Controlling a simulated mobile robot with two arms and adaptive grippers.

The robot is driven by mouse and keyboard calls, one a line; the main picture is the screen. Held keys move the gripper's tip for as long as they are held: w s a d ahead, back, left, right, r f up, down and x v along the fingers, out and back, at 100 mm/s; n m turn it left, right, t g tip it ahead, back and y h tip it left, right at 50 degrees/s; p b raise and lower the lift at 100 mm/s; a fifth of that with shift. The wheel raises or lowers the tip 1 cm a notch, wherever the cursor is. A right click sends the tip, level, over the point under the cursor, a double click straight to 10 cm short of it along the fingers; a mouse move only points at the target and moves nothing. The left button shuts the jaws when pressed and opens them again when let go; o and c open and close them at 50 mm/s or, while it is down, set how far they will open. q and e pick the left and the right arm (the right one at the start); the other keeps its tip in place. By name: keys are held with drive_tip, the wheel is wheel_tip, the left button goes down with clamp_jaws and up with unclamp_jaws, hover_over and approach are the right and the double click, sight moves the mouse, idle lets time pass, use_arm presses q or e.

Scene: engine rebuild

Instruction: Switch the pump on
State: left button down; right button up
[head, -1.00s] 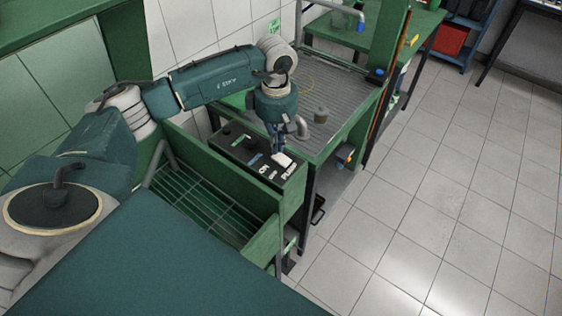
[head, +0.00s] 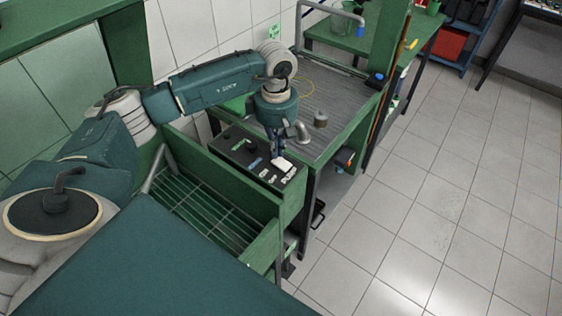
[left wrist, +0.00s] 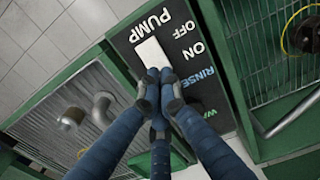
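The pump switch is a white paddle (head: 283,164) on a black control panel (head: 238,147). In the left wrist view the white paddle (left wrist: 148,52) lies beside the words PUMP and OFF, with ON and RINSE lettered further along the panel (left wrist: 183,22). My left gripper (head: 277,158) points down at the paddle. In the left wrist view its fingers (left wrist: 160,74) are drawn together at the paddle's near end and cover part of it. I cannot tell whether they touch it. My right gripper is not in view.
A ridged metal worktop (head: 335,103) with a bent grey spout (head: 302,132) and a small grey cylinder (head: 321,119) adjoins the panel. A green-framed grid basket (head: 205,205) is on the near side. The tiled floor (head: 430,210) to the right is clear.

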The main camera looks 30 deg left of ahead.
sight(277, 160)
use_arm(q)
drive_tip(key=shift+s+f+b, duration=0.1)
drive_tip(key=shift+f+b, duration=1)
drive_tip(key=shift+f, duration=0.15)
idle(0.8)
drive_tip(key=shift+r, duration=0.2)
drive_tip(key=shift+r+p, duration=0.5)
drive_tip(key=shift+r, duration=0.05)
drive_tip(key=shift+r+p, duration=1.4)
drive_tip(key=shift+r, duration=1.4)
drive_tip(key=shift+f, duration=0.1)
